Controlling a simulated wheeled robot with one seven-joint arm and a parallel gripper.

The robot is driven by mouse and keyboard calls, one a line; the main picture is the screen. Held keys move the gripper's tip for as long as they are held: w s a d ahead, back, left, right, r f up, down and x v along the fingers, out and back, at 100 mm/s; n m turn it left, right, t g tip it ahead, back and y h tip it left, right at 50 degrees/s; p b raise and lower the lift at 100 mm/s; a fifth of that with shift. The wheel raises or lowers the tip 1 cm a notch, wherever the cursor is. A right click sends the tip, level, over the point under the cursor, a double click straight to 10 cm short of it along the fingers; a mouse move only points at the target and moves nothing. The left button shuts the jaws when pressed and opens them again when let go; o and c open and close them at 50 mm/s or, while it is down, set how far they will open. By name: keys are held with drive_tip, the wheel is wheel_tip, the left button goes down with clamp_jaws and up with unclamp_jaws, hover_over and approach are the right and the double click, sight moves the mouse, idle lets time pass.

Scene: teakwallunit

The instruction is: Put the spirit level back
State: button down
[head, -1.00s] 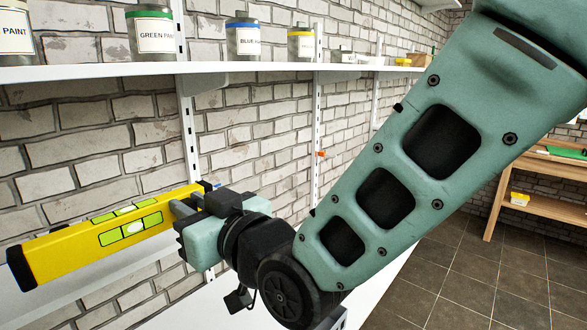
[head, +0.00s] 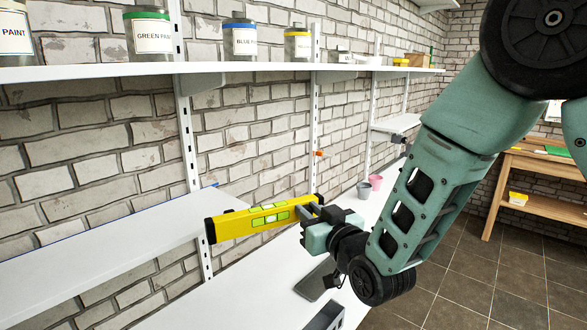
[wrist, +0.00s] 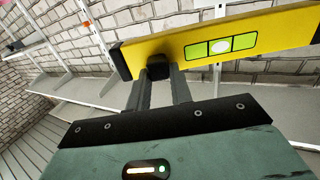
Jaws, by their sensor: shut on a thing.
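The yellow spirit level (head: 244,224) with black end caps and green vials is held by my gripper (head: 312,211), which is shut on it near its right end. The level is in the air in front of the brick wall, roughly level, with its left end close to the right end of the middle white shelf (head: 110,240). I cannot tell whether that end overlaps the shelf. In the wrist view the level (wrist: 270,32) lies across the fingers (wrist: 163,85), gripped near its left end there.
An upper shelf (head: 250,68) holds several paint cans, including a green-banded can (head: 150,32) and a blue-banded can (head: 240,40). Below, a white counter (head: 250,290) carries pink (head: 376,182) and grey (head: 364,190) cups. The middle shelf's visible top is bare. A wooden bench (head: 545,185) stands at right.

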drive_tip(key=w+d+f+m+h, duration=0.1)
drive_tip(key=d+f, duration=0.3)
drive_tip(key=d, duration=0.5)
drive_tip(key=w+d+f+m+t+h, duration=0.1)
drive_tip(key=d+f+m+h, duration=0.1)
drive_tip(key=d, duration=0.8)
drive_tip(key=w+d+f+m+t+h, duration=0.1)
drive_tip(key=d+f+h, duration=0.4)
drive_tip(key=d, duration=0.5)
drive_tip(key=shift+w+f+m, duration=0.35)
drive_tip(key=shift+w+m, duration=0.1)
drive_tip(key=shift+m, duration=0.25)
